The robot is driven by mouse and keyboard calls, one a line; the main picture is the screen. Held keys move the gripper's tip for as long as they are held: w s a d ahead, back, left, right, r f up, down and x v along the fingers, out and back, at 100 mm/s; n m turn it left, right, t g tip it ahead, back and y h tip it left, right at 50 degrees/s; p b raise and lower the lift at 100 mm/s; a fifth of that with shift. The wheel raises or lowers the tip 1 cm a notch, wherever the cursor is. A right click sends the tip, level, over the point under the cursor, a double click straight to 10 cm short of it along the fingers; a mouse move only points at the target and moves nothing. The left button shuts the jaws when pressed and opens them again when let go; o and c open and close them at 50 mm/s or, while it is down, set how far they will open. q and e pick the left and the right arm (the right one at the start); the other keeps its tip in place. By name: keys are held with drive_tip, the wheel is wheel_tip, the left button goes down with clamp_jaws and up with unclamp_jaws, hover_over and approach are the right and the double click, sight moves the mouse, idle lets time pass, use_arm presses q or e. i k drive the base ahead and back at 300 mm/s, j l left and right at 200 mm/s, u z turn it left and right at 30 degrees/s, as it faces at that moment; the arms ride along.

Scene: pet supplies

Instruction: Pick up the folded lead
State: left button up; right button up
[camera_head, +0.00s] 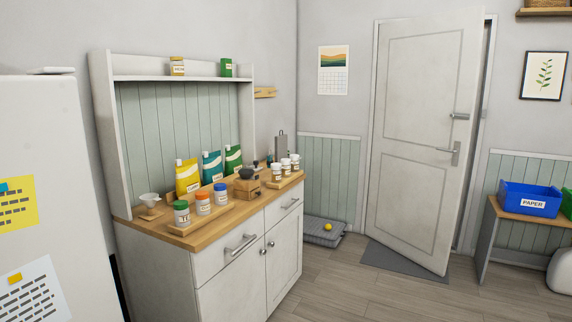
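I cannot make out a folded lead anywhere in the head view. Neither of my grippers is in view. A wooden rail (265,92) is on the wall right of the hutch, and I see no lead on it. The wooden counter (163,229) of a white cabinet holds jars, bags and a dark bowl-topped wooden box (248,187). Parts of the counter behind these are hidden.
A white fridge-like unit (45,140) stands close at left. The cabinet (222,289) stands beside it. A grey tray (318,237) with a yellow ball (328,226) lies on the floor. The door (420,130) is ajar. A bench at right holds a blue bin (530,197). Floor between is clear.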

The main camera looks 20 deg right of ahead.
sight(269, 161)
drive_tip(key=i+l+z, duration=0.15)
drive_tip(key=z, duration=0.25)
drive_tip(key=i+z, duration=0.1)
drive_tip(key=z, duration=0.3)
drive_tip(key=i+l+z, duration=0.1)
drive_tip(key=z, duration=0.25)
drive_tip(key=i, duration=4.5)
drive_tip(key=i+u, duration=0.1)
drive_tip(key=i, duration=0.35)
drive_tip(key=i+l+u, duration=0.15)
drive_tip(key=i, duration=0.3)
drive_tip(key=i+l+u, duration=0.1)
drive_tip(key=i, duration=0.3)
drive_tip(key=i+l+u, duration=0.1)
drive_tip(key=i, duration=0.35)
